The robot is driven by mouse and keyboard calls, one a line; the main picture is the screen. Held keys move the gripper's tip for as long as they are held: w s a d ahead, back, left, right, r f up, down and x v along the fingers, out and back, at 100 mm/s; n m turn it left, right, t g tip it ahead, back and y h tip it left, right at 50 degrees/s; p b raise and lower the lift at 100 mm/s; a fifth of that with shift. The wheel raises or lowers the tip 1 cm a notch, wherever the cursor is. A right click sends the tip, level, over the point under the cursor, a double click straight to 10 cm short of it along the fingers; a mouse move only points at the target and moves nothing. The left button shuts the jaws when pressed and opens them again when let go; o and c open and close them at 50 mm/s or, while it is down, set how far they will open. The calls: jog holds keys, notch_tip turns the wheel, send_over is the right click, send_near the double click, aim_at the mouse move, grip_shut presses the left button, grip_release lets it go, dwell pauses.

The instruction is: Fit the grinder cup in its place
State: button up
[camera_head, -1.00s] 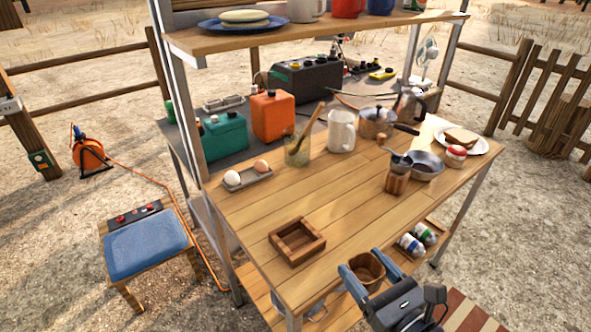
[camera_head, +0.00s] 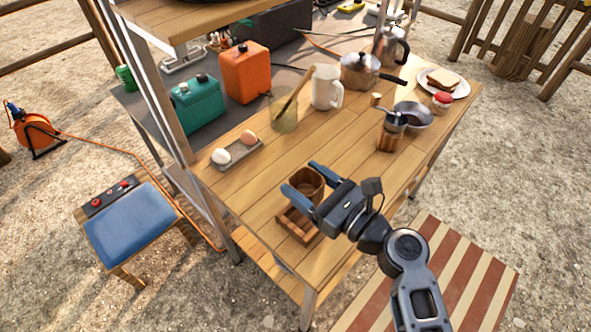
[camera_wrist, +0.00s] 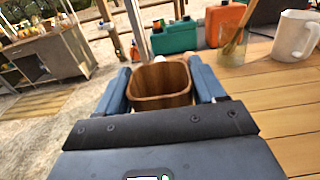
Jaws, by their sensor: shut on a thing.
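The grinder cup is a brown wooden cup (camera_head: 308,184), held between the two blue fingers of my gripper (camera_head: 302,182). In the wrist view the cup (camera_wrist: 160,84) stands upright and open at the top, with a finger on each side. The square wooden holder (camera_head: 291,222) lies on the table near its front edge. The cup is over or just behind the holder in the head view; I cannot tell the height between them. My gripper and the cup hide part of the holder.
An egg tray (camera_head: 237,156) with two eggs, a glass jar (camera_head: 284,112) and a white mug (camera_head: 326,88) stand farther back. Bare tabletop lies between.

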jog(key=shift+f, duration=1.2)
jog(key=shift+f+b, duration=3.4)
jog(key=shift+f, duration=0.05)
jog(key=o, duration=1.2)
jog(key=shift+c, duration=0.2)
jog(key=v, duration=0.7)
jog(key=shift+s+d+b, duration=0.3)
jog(key=shift+b, duration=0.05)
